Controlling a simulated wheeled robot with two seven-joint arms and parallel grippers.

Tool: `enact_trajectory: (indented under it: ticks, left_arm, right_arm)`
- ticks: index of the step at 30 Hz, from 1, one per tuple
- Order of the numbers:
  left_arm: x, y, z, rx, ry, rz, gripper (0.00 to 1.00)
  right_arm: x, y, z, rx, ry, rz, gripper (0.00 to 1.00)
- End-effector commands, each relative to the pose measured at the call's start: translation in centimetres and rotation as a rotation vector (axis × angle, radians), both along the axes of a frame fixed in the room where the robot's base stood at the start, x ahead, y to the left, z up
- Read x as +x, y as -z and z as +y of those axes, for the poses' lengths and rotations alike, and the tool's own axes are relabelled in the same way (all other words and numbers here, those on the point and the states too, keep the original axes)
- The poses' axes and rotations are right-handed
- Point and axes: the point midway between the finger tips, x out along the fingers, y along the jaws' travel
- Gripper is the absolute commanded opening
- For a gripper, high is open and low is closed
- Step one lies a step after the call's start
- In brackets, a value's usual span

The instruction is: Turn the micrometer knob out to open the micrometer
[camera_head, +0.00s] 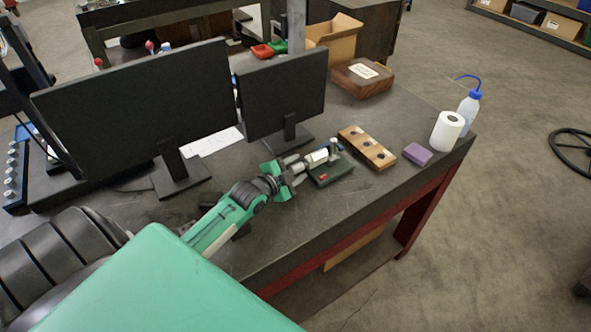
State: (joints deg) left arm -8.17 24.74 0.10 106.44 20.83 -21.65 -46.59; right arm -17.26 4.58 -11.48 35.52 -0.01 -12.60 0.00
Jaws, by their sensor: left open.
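The micrometer (317,156) shows as a small silver and white piece on a dark green stand (331,174) on the dark workbench (370,115). My left arm comes in from the lower left. My left gripper (297,168) is open at the near left end of the micrometer, with its fingers close around or beside the knob end. At this size I cannot tell whether the fingers touch the knob, and the gripper partly hides that end. My right gripper is not in view.
Two monitors (283,92) stand behind the gripper. To the right are a wooden block with holes (367,147), a purple block (417,154), a paper roll (447,131) and a wash bottle (468,107).

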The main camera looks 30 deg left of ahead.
Motion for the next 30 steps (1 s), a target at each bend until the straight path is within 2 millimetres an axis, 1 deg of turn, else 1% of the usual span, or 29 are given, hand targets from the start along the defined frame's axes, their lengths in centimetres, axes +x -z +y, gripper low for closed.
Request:
enact_trajectory:
  ticks: [2,6,8,9,16,20,26,30]
  left_arm:
    - [0.0,0.0,0.0,0.0,0.0,0.0,0.44]
    - [0.0,0.0,0.0,0.0,0.0,0.0,0.16]
    - [0.0,0.0,0.0,0.0,0.0,0.0,0.05]
    - [0.0,0.0,0.0,0.0,0.0,0.0,0.01]
    - [0.0,-0.1,0.0,-0.014,0.001,0.007,0.01]
    - [0.0,-0.2,0.0,-0.051,0.001,0.023,0.01]
    - [0.0,-0.3,0.1,-0.166,0.002,0.073,0.01]
    - [0.0,-0.2,0.1,-0.279,0.002,0.12,0.01]
  right_arm:
    - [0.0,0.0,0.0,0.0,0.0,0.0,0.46]
    - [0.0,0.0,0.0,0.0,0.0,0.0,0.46]
    - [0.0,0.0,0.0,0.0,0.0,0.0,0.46]
    - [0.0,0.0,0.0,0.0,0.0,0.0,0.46]
    - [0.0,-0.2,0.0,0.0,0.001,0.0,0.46]
    - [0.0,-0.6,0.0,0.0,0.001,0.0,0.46]
    - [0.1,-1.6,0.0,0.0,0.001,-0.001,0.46]
    - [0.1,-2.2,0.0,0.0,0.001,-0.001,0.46]
